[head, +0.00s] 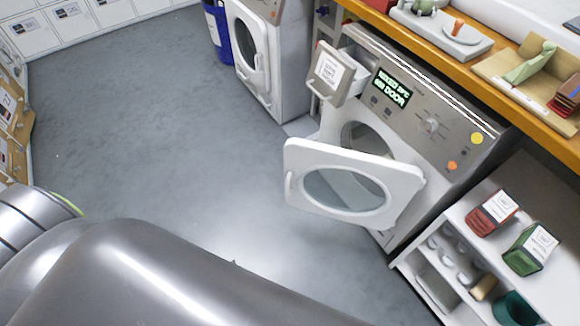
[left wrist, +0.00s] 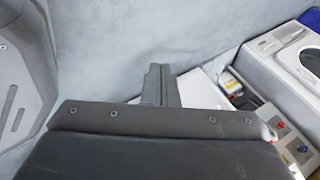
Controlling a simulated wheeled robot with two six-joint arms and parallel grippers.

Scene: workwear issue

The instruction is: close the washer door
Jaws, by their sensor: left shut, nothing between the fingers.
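The washer (head: 375,125) stands right of centre in the head view, with a grey control panel and a lit display that includes the word "DOOR". Its white door (head: 408,185), with an oval window, stands wide open into the room, and the drum opening shows behind it. The door handle (head: 290,187) is on the door's left edge. My left gripper (left wrist: 157,86) is shut and empty in the left wrist view. A white surface (left wrist: 190,84), perhaps the door, shows beside the fingers; I cannot tell whether they touch. My right gripper is out of view.
The washer's drawer (head: 330,72) is pulled out above the door. A second white machine (head: 250,45) and a blue bin (head: 217,30) stand behind. A white shelf unit (head: 480,245) with boxes is at the right, below a wooden shelf (head: 440,45). The grey floor (head: 170,120) is clear.

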